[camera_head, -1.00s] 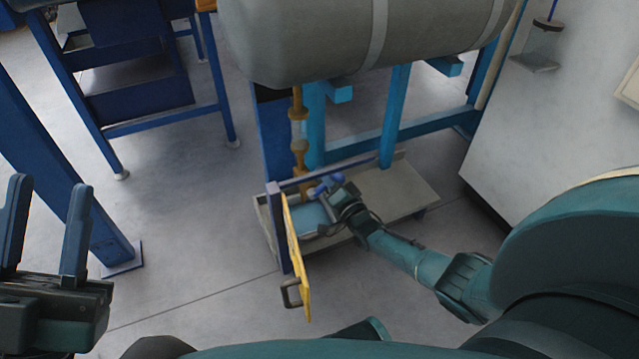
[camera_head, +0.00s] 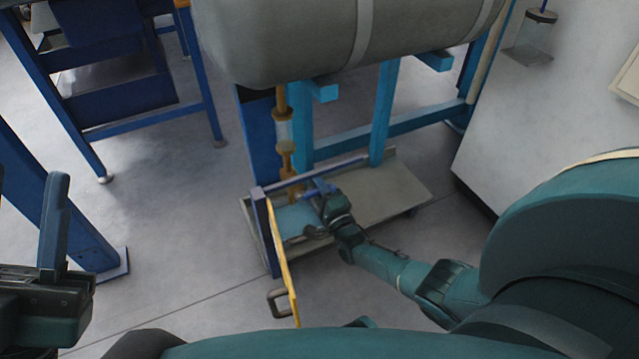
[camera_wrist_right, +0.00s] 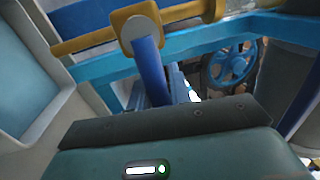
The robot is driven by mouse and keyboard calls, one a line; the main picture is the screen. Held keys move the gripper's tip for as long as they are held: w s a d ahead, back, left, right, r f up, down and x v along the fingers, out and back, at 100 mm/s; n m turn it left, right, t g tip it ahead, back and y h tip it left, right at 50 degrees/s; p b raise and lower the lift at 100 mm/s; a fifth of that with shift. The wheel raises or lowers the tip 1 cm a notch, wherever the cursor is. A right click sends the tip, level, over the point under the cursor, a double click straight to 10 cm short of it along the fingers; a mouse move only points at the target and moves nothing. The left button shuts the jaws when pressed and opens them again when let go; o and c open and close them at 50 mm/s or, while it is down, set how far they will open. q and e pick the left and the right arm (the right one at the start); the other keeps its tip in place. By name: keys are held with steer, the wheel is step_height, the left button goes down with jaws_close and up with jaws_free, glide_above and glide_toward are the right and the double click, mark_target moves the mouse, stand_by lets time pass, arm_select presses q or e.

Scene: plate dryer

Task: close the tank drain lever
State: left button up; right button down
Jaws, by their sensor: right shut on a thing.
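The drain lever has a blue handle (camera_wrist_right: 150,68) on a brass-yellow valve and pipe (camera_wrist_right: 138,27) in the right wrist view. In the head view the blue handle (camera_head: 319,187) shows low beside the vertical pipe (camera_head: 284,135) under the grey tank (camera_head: 300,45). My right gripper (camera_head: 322,200) is shut on the lever handle; its dark body hides the handle's lower end in the wrist view. My left gripper (camera_head: 25,225) is at the left edge of the head view, fingers apart and empty, one finger partly cut off.
A narrow yellow panel (camera_head: 284,262) with a dark handle (camera_head: 277,303) stands just left of my right forearm. A blue frame (camera_head: 384,110) and low grey platform (camera_head: 385,188) surround the valve. A blue handwheel (camera_wrist_right: 229,65) shows behind. Open floor (camera_head: 190,240) lies left.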

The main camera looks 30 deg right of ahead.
steer(key=shift+w+d+r, duration=0.15)
steer(key=shift+d+r, duration=0.1)
steer(key=shift+d, duration=0.15)
steer(key=c, duration=1.6)
jaws_free()
arm_select(q)
steer(key=shift+w+f, duration=0.1)
arm_select(e)
steer(key=o, duration=0.3)
steer(key=shift+a+f, duration=0.15)
steer(key=shift+f, duration=0.05)
arm_select(q)
steer(key=f+n+y+p, duration=0.1)
steer(key=n+y, duration=0.1)
steer(key=f+n+y+p, duration=0.1)
steer(key=y, duration=0.1)
steer(key=shift+w+d+f+n+t, duration=0.15)
steer(key=shift+w+f+n+t, duration=0.15)
steer(key=shift+w+f+n, duration=0.1)
arm_select(e)
steer(key=s, duration=0.2)
steer(key=s+f, duration=0.1)
steer(key=s, duration=0.4)
steer(key=shift+s+a+f, duration=0.15)
steer(key=shift+s+f, duration=0.05)
steer(key=shift+s, duration=0.05)
